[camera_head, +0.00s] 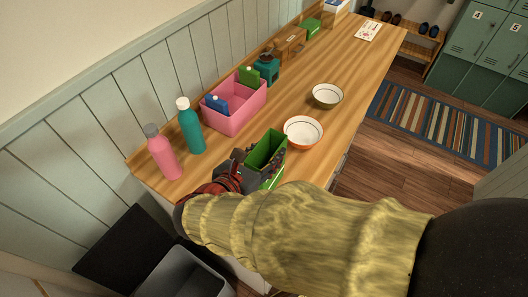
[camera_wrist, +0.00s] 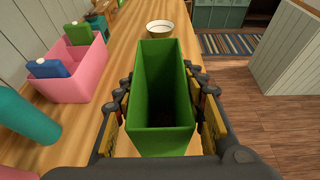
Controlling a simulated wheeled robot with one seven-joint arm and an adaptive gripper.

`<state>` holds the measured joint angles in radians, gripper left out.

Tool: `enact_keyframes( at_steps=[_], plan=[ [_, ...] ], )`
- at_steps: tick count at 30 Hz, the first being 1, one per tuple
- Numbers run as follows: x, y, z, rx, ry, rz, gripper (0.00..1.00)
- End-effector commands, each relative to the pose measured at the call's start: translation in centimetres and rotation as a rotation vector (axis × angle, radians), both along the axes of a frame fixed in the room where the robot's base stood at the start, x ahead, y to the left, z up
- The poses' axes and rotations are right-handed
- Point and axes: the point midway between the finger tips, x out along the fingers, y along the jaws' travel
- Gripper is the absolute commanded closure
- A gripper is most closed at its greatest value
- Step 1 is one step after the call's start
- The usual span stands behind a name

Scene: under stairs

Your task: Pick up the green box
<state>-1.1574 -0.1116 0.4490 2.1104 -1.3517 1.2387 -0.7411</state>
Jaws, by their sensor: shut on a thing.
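The green box (camera_wrist: 162,140) is an open-topped, narrow rectangular box. In the wrist view it stands between the two fingers of my gripper (camera_wrist: 163,105), with a finger against each long side. The box looks empty inside. In the head view the green box (camera_head: 267,150) shows at the near part of the wooden counter, partly hidden by my gripper (camera_head: 258,168) and arm. My gripper is shut on the box. I cannot tell whether the box's underside touches the counter.
A pink bin (camera_head: 236,122) holding bottles stands left of the box. A teal bottle (camera_head: 190,128) and a pink bottle (camera_head: 162,155) stand near the wall. Farther back the counter holds more items.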

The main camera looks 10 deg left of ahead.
Motion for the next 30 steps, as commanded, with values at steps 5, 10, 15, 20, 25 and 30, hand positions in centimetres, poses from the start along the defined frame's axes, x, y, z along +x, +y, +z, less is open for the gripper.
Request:
enact_keyframes(
  at_steps=[5,10,15,20,25,30],
  plan=[
    [-1.3,-0.9,2.1,0.002,0.000,0.002,1.00],
    [-2.4,-1.8,3.8,0.002,-0.001,0.001,1.00],
    [-3.9,-2.9,5.0,0.001,0.000,0.003,1.00],
    [-5.4,-4.0,5.9,0.002,0.000,0.002,1.00],
    [-6.9,-5.1,6.6,0.001,0.001,0.003,1.00],
    [-8.1,-6.0,7.2,0.001,0.000,0.002,1.00]
  ],
)
